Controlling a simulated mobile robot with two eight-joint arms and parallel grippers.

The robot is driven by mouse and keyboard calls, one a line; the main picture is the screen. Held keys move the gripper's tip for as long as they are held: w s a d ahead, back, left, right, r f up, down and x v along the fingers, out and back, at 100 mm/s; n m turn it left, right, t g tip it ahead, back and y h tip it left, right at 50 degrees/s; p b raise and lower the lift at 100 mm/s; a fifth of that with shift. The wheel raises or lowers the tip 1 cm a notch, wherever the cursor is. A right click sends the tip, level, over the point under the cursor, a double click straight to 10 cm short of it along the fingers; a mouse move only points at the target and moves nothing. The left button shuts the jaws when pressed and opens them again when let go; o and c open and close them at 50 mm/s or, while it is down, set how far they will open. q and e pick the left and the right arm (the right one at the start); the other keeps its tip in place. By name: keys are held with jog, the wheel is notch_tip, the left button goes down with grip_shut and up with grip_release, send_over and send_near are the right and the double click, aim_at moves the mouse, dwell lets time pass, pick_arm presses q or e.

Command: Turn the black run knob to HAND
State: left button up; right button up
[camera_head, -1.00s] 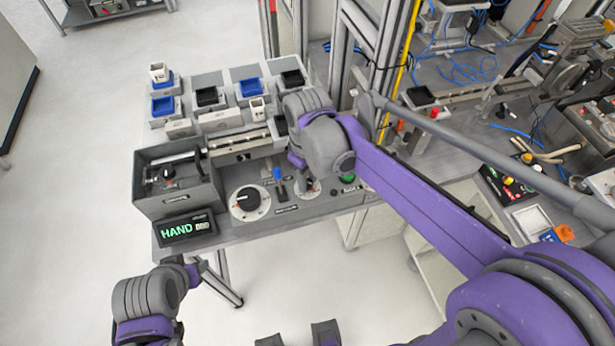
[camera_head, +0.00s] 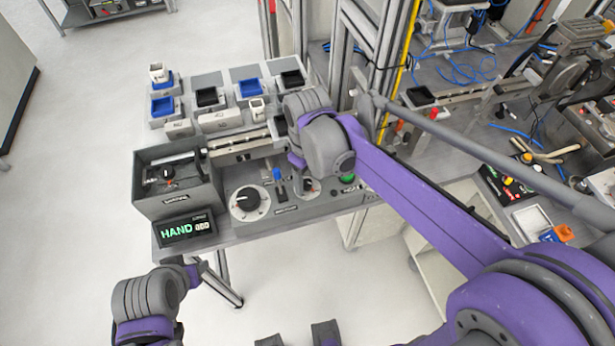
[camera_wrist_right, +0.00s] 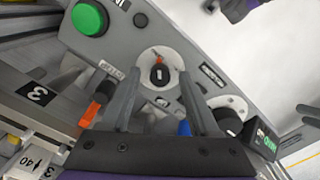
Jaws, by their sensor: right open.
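The black run knob (camera_wrist_right: 158,74) sits on a round white dial with a red-orange pointer, in the right wrist view. A small display (camera_head: 187,229) on the panel's left front reads HAND in green. My left gripper (camera_head: 196,271) is low at the table's front left; its jaws are unclear.
A larger black dial knob (camera_head: 249,203) and a blue-tipped lever (camera_head: 278,174) stand left of the run knob. A green button (camera_wrist_right: 90,18) is on its other side. A grey open box (camera_head: 178,183) and several bins stand on the table. The floor at left is clear.

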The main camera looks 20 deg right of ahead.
aim_at(308, 183)
notch_tip(308, 183, up, 11)
jog(key=shift+p, duration=0.35)
jog(key=shift+s+f, duration=0.1)
jog(key=shift+f, duration=0.05)
dwell(0.3)
jog(key=s+d+f+m+t, duration=0.2)
jog(key=s+d+f+m, duration=0.1)
jog(key=s+f, duration=0.3)
jog(key=s+d+f+m+t, duration=0.3)
jog(key=s+f+m, duration=0.1)
jog(key=s+f, duration=0.2)
jog(key=shift+s+d+f+t, duration=0.25)
jog(key=shift+s+f+t, duration=0.05)
jog(key=shift+s, duration=0.25)
dwell(1.0)
